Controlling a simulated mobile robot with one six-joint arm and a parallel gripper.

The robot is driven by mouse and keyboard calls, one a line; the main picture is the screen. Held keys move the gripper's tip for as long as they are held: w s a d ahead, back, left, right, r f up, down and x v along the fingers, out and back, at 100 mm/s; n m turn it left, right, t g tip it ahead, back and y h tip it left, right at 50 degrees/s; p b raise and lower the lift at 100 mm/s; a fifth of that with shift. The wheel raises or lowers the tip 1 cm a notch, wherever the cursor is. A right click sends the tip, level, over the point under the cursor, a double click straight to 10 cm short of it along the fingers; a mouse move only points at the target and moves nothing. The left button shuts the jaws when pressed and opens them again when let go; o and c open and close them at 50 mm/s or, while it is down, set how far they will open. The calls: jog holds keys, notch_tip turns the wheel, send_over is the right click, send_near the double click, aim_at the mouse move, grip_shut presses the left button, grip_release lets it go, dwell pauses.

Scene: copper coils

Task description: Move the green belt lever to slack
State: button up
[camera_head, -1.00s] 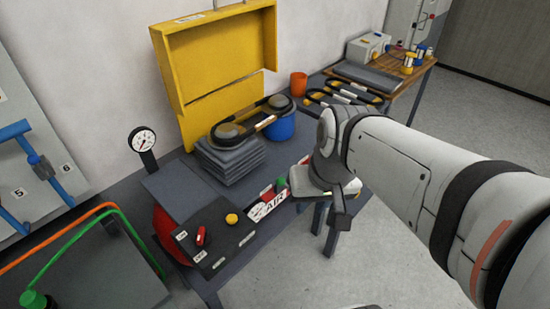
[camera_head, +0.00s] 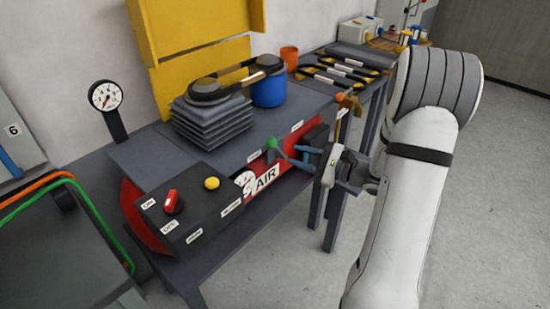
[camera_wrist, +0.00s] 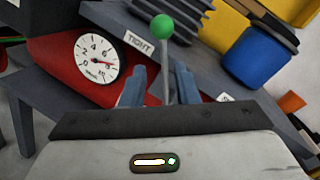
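The green-knobbed lever (camera_head: 271,143) stands at the front edge of the bench, on a thin grey rod. In the wrist view the green knob (camera_wrist: 162,27) is upper centre, and its rod runs down between my two blue fingers. My gripper (camera_head: 290,158) is open, with its fingers (camera_wrist: 160,78) on both sides of the rod and a gap visible. I cannot tell whether either finger touches it. A label reading TIGHT (camera_wrist: 138,42) is left of the lever in the wrist view. A second label (camera_wrist: 224,97) to the right is partly hidden and unreadable.
A red tank (camera_head: 135,205) with a gauge (camera_wrist: 97,54) lies under the bench top. A black switch box (camera_head: 190,215) stands at the front left. A grey bellows (camera_head: 212,120) and a blue pot (camera_head: 268,90) stand behind. An orange-knobbed part (camera_head: 340,98) is near my wrist.

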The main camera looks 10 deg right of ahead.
aim_at(278, 150)
jog(key=x, duration=0.7)
jog(key=shift+w, duration=0.4)
jog(key=c, duration=0.6)
jog(key=shift+f, duration=0.1)
grip_shut()
jog(key=shift+a, duration=0.15)
